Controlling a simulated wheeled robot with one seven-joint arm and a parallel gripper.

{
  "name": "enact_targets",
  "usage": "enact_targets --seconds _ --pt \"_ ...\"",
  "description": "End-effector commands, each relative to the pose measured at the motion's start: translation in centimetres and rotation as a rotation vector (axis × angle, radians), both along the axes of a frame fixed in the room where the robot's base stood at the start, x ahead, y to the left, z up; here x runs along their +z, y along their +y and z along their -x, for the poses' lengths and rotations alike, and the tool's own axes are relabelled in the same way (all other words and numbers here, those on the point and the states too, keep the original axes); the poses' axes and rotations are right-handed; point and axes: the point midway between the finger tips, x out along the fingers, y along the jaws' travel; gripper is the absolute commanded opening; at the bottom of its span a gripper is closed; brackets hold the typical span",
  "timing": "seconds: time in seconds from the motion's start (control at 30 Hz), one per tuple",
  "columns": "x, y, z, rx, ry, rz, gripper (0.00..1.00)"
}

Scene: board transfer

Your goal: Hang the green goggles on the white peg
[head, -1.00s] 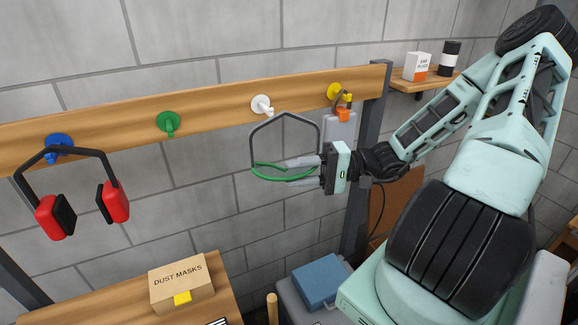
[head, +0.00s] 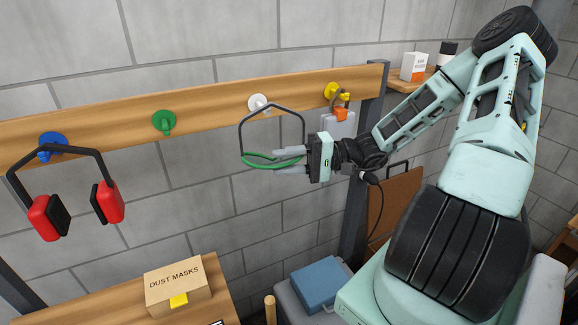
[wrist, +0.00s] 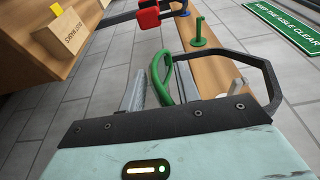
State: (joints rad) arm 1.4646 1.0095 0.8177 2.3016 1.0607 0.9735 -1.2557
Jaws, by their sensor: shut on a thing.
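The green goggles (head: 258,166) have a green frame and a dark strap standing up as a loop. My gripper (head: 284,161) is shut on the green frame, which also shows between the fingers in the wrist view (wrist: 186,80). The white peg (head: 257,101) is on the wooden rail. In the head view the top of the strap crosses just at the peg. In the wrist view the white peg (wrist: 233,87) appears within the strap's outline. I cannot tell whether the strap is around the peg or in front of it.
On the rail (head: 205,112), red earmuffs (head: 47,217) hang at the blue peg (head: 52,146). The green peg (head: 164,122) is bare. The yellow peg (head: 333,91) holds a tag-like item. A dust mask box (head: 177,283) stands on the bench below.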

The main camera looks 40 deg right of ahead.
Motion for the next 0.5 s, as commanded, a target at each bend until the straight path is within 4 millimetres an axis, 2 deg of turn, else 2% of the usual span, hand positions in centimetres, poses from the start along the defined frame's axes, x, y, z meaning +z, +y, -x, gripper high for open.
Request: enact_targets --seconds 0.5 --pt "-0.3 -0.8 -2.9 0.000 -0.001 0.000 0.05"
